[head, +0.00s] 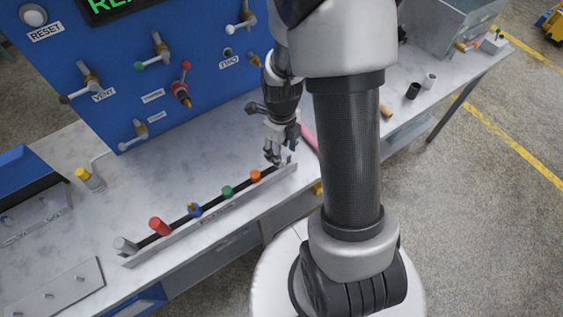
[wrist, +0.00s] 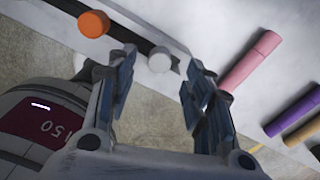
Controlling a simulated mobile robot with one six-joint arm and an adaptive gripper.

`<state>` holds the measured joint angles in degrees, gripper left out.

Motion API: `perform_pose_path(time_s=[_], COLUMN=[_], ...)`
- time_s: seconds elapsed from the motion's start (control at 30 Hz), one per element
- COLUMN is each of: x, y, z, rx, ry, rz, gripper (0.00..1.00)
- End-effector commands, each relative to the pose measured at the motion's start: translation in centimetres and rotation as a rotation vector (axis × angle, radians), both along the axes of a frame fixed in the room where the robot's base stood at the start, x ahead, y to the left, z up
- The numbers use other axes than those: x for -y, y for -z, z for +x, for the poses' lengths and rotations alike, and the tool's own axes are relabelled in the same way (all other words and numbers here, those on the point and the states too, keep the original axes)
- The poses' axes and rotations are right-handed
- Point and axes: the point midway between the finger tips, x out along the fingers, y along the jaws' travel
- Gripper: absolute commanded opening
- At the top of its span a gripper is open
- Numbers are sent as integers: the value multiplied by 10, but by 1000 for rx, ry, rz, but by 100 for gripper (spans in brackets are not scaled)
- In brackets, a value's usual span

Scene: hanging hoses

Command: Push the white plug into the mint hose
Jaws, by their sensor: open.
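The white plug (wrist: 159,60) stands in the dark slot of the rack (wrist: 185,52), beside the orange plug (wrist: 93,24) in the wrist view. My gripper (wrist: 160,80) is open, with one finger on each side of the white plug in that picture. I cannot tell whether the fingers touch it. In the head view my gripper (head: 275,158) is at the right end of the rack (head: 215,213) and hides most or all of the white plug. I cannot make out a mint hose in either view.
Gray (head: 125,245), red (head: 160,226), blue (head: 194,209), green (head: 227,191) and orange (head: 255,176) plugs stand in the rack. A blue panel (head: 205,85) with valves rises behind. Pink (wrist: 250,61) and purple (wrist: 292,112) cylinders lie on the bench to the right.

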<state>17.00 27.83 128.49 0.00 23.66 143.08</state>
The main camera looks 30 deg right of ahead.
Motion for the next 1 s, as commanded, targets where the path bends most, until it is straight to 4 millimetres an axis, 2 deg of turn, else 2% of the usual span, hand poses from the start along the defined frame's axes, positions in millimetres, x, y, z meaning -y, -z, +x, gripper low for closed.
perform_pose_path(time_s=[0.03, 0.2, 0.47, 1.0], x=[0, -1, 0, 0], y=[12, 36, 37, 37], z=[-1, -1, 0, 0], rx=[-3, -4, 0, 0], ry=[0, 0, 0, 0], rz=[1, 1, 0, 0], gripper=[47, 47, 46, 10])
